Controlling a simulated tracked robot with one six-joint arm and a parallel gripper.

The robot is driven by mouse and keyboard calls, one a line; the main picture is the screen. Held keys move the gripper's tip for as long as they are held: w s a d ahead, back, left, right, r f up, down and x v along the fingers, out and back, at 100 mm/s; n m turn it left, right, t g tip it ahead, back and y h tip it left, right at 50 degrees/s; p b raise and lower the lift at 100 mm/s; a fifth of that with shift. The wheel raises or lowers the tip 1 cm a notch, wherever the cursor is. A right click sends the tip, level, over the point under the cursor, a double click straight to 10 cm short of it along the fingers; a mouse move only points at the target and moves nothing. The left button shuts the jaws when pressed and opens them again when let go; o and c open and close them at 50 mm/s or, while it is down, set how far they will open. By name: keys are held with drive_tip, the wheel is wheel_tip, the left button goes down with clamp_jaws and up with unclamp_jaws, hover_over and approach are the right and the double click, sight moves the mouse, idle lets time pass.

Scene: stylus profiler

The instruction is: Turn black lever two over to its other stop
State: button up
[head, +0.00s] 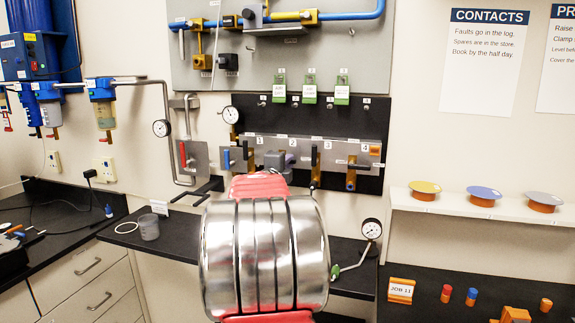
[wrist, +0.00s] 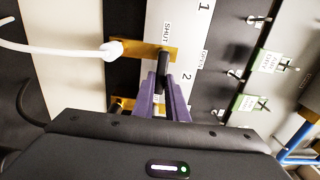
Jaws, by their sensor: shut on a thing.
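In the wrist view, the black lever (wrist: 164,66) sticks out between the purple fingertips of my gripper (wrist: 163,82), which is shut on it. The lever sits at a brass valve (wrist: 130,51) on a grey strip (wrist: 180,12). A SHUT label is beside the valve, and the number 2 and an OPEN label are farther right. In the head view, my gripper (head: 277,160) is at the strip near the number 2. It covers the lever there.
A gauge (head: 371,229) and a grey cup (head: 148,227) are by the bench. A white hose (wrist: 60,48) joins the brass valve.

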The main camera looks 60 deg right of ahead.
drive_tip(key=shift+n, duration=0.3)
clamp_jaws()
drive_tip(key=n, duration=0.3)
drive_tip(key=r+n, duration=0.1)
drive_tip(key=n, duration=0.2)
drive_tip(key=w+r+n, duration=0.1)
drive_tip(key=n, duration=0.2)
drive_tip(key=shift+w+r, duration=0.1)
drive_tip(key=shift+r, duration=0.05)
drive_tip(key=n, duration=0.3)
drive_tip(key=w+n, duration=0.1)
drive_tip(key=shift+w+a+r+n, duration=0.1)
drive_tip(key=shift+a+r+n, duration=0.05)
drive_tip(key=shift+r+n, duration=0.2)
drive_tip(key=shift+w+a+n, duration=0.1)
drive_tip(key=shift+w+n, duration=0.2)
drive_tip(key=shift+n, duration=0.7)
drive_tip(key=shift+w+n, duration=0.25)
drive_tip(key=shift+n, duration=0.7)
drive_tip(key=shift+o, duration=2.3)
unclamp_jaws()
drive_tip(key=shift+o, duration=1.4)
drive_tip(key=shift+r, duration=0.2)
